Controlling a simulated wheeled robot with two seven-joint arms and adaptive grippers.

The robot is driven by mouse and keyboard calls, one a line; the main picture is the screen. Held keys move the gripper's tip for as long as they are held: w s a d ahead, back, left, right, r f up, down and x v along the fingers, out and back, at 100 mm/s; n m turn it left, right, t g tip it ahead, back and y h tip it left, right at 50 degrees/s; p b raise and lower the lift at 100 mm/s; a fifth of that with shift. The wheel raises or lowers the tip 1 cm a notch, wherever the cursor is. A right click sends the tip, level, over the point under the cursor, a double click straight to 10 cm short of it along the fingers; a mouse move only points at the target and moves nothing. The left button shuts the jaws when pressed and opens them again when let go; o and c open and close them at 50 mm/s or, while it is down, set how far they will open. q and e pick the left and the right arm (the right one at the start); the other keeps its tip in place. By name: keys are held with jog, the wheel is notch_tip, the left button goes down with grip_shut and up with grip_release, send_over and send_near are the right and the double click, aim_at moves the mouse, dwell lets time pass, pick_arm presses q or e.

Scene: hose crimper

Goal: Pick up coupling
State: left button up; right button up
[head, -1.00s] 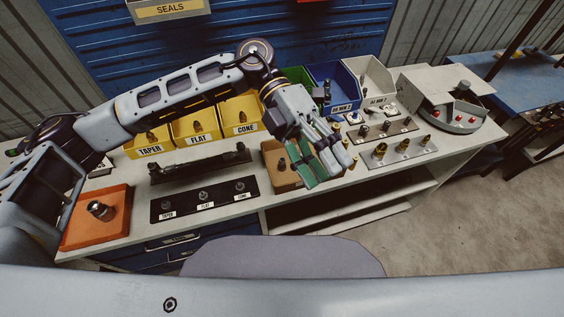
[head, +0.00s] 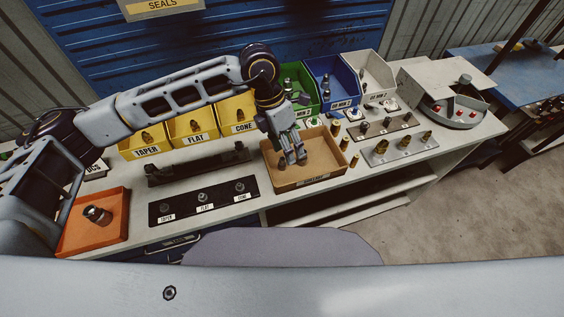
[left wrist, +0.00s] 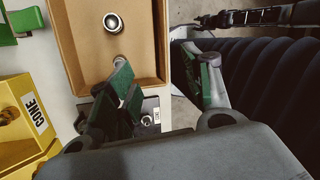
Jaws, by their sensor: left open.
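An open cardboard tray (head: 325,170) sits near the front edge of the bench. My left gripper (head: 292,160) points down over the tray with its fingers apart and nothing between them. In the left wrist view, a round metal coupling (left wrist: 112,23) stands in the tray, ahead of and to the left of my open left gripper (left wrist: 166,62). A second small pale round part beside the left fingertip is mostly hidden. In the head view my fingers cover much of the tray's inside, so the coupling cannot be told clearly there. My right gripper is not in view.
An orange tray (head: 120,235) holds a metal fitting (head: 97,214) at left. A black labelled plate (head: 222,203) and yellow bins (head: 190,138) lie left of the cardboard tray. Green, blue and white bins stand behind. Brass pieces and a grey fitting plate (head: 378,158) are to the right.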

pick_arm(q)
jog(key=m+t+y, duration=0.1)
jog(key=t, duration=0.1)
send_over(282, 163)
jog(key=a, duration=0.1)
jog(key=shift+w+a+f+m+y, duration=0.3)
jog(key=shift+w+a+f+m, duration=0.15)
jog(key=shift+m, duration=0.55)
jog(key=shift+w+d+f+p, duration=0.1)
jog(key=shift+d+f+p, duration=0.15)
jog(key=shift+f, duration=1.2)
jog(key=shift+s+d+f+p, duration=0.1)
jog(key=shift+f+p, duration=0.15)
jog(key=shift+f, duration=1.15)
jog(key=shift+w+d+f+p, duration=0.1)
jog(key=shift+d+f+p, duration=0.15)
jog(key=shift+f, duration=1.2)
jog(key=shift+f, duration=0.15)
